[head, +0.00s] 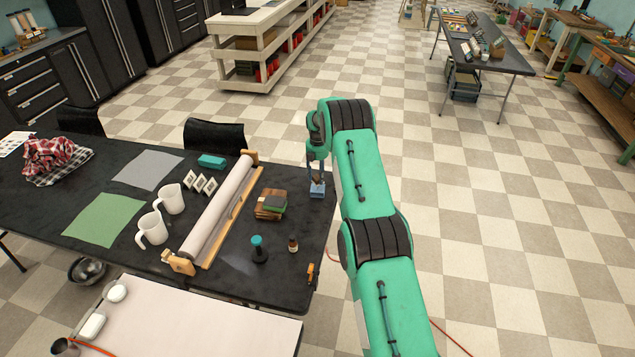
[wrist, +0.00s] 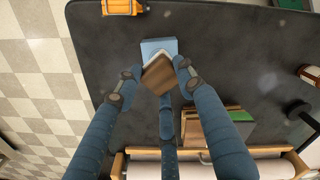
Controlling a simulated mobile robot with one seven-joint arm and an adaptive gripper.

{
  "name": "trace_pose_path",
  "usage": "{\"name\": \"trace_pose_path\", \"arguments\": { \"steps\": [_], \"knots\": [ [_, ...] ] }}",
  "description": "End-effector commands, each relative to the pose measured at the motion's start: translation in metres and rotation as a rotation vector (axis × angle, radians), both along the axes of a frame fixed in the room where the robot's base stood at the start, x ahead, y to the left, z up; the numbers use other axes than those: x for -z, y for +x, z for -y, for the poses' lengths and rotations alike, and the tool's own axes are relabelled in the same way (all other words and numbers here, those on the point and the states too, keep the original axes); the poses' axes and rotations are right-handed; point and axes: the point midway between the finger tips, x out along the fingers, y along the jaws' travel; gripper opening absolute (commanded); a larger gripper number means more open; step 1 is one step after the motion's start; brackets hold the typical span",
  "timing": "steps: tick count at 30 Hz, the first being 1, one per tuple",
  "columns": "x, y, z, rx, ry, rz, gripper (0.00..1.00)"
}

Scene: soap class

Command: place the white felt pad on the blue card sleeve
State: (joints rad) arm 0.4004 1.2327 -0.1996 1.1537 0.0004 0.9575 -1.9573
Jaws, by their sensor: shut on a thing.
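The blue card sleeve (head: 317,192) lies flat near the right edge of the dark table, and its pale blue far part shows in the wrist view (wrist: 158,44). My gripper (wrist: 156,72) is shut on a small square piece (wrist: 158,76) with a brown face and a whitish edge. I cannot tell surely whether this is the white felt pad. The piece is turned at an angle and overlaps the sleeve in the wrist view, hiding its near part. Whether they touch is unclear. In the head view my gripper (head: 317,174) points down over the sleeve.
A stack of brown and green pieces (head: 270,204) stands left of the sleeve. A long paper roll (head: 218,213) lies beyond it. A dark bottle with a teal top (head: 258,250), a small brown bottle (head: 293,244) and an orange tool (head: 310,273) stand nearer. The table's right edge is close.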

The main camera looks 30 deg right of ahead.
Motion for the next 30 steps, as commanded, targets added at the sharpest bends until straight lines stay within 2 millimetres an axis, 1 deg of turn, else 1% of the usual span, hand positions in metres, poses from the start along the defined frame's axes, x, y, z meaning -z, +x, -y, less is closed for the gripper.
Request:
{"name": "trace_pose_path", "arguments": {
  "steps": [4, 7, 12, 16, 30],
  "knots": [
    [0.001, 0.0, 0.0, 0.0, 0.0, 0.0, 0.08],
    [0.006, 0.0, 0.0, 0.0, 0.0, 0.0, 0.08],
    [0.023, -0.001, 0.0, 0.0, 0.0, -0.001, 0.08],
    [0.032, 0.0, 0.0, 0.0, 0.0, 0.0, 0.08],
    [0.037, 0.0, 0.0, 0.0, 0.0, 0.0, 0.08]
  ]
}}
